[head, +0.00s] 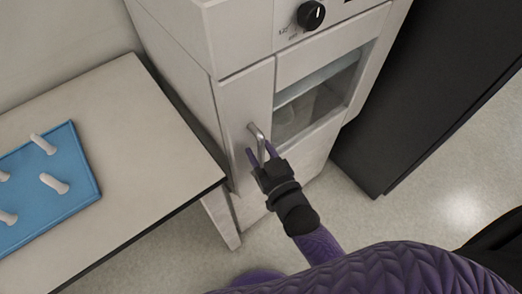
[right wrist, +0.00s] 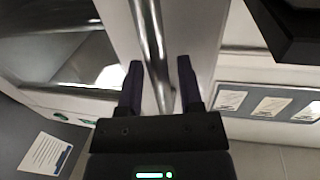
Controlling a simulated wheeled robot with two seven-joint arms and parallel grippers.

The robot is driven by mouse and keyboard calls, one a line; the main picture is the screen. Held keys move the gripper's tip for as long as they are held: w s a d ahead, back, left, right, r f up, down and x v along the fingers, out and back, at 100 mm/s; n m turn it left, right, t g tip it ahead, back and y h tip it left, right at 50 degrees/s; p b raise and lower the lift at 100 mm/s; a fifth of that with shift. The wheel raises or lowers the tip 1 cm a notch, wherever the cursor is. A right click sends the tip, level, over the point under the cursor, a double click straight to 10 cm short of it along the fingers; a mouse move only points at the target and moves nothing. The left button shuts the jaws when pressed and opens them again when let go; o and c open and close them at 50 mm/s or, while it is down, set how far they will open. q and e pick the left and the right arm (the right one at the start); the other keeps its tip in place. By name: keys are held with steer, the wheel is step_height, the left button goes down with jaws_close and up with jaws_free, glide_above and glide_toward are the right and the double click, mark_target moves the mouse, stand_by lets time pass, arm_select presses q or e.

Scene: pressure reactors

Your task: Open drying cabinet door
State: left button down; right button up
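The drying cabinet (head: 170,50) is a white upright unit with a windowed front door (head: 235,105). The door sits flush and looks closed. Its metal bar handle (head: 254,131) is on the left side of the door. My right gripper (head: 262,153) is at the handle, with one finger on each side of it. In the right wrist view the handle (right wrist: 150,45) runs between the fingers of my right gripper (right wrist: 160,75), with gaps showing, so the gripper is open around it. My left gripper is not in view.
A table (head: 110,110) with a blue tray (head: 85,190) holding several white pegs stands left of the cabinet. A black knob (head: 311,14) is above the door. A dark tall unit (head: 420,90) stands to the right. Floor (head: 440,210) in front is clear.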

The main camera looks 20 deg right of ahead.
jaws_close()
stand_by(1.2)
